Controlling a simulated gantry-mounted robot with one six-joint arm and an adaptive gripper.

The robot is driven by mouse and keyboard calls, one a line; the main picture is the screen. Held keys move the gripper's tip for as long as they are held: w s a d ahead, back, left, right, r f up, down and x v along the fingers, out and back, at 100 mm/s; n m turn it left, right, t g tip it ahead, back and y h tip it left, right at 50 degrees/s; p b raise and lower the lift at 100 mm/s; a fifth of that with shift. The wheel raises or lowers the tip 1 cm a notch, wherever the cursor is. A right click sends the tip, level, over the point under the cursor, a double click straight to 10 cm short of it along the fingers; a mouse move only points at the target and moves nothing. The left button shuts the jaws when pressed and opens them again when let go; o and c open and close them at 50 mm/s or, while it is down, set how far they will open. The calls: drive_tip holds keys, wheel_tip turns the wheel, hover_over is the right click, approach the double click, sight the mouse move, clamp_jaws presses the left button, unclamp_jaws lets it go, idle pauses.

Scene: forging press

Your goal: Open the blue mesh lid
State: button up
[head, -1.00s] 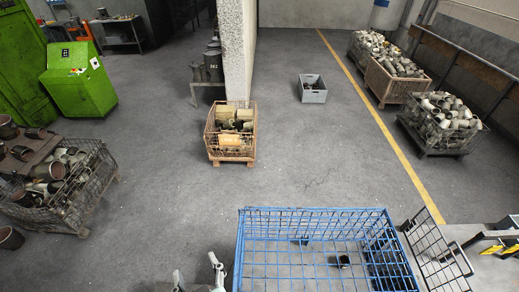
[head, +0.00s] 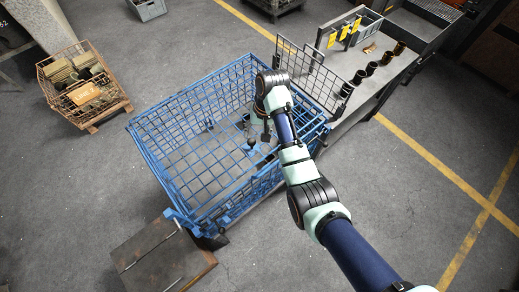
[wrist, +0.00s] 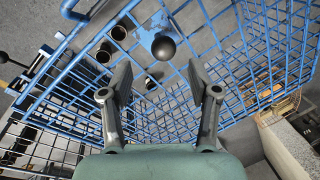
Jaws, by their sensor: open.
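The blue mesh lid (head: 196,133) lies over a blue wire-mesh crate (head: 160,190) in the head view. It looks closed, though lid and crate wires overlap. In the wrist view, blue mesh (wrist: 230,70) fills much of the picture. A black ball knob (wrist: 163,47) stands out in front of the mesh there, and a small black ball (head: 250,142) also shows in the head view. My gripper (head: 259,137) points down over the right part of the crate. In the wrist view its fingers (wrist: 159,72) are apart and empty, just short of the knob.
A dark mesh panel (head: 312,75) stands at the crate's back right. Beyond it is a bench (head: 365,75) with several dark cylinders. A rusty bin (head: 90,108) stands at the left. A brown board (head: 150,257) lies at the front left. Floor is free left of the crate.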

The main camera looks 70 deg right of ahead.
sight(252, 139)
drive_tip(key=shift+w+f, duration=0.1)
drive_tip(key=shift+w, duration=0.15)
drive_tip(key=f, duration=0.2)
drive_tip(key=w+f, duration=0.1)
drive_tip(key=f, duration=0.4)
drive_tip(key=shift+w+a+f, duration=0.2)
drive_tip(key=shift+w+a, duration=0.05)
clamp_jaws()
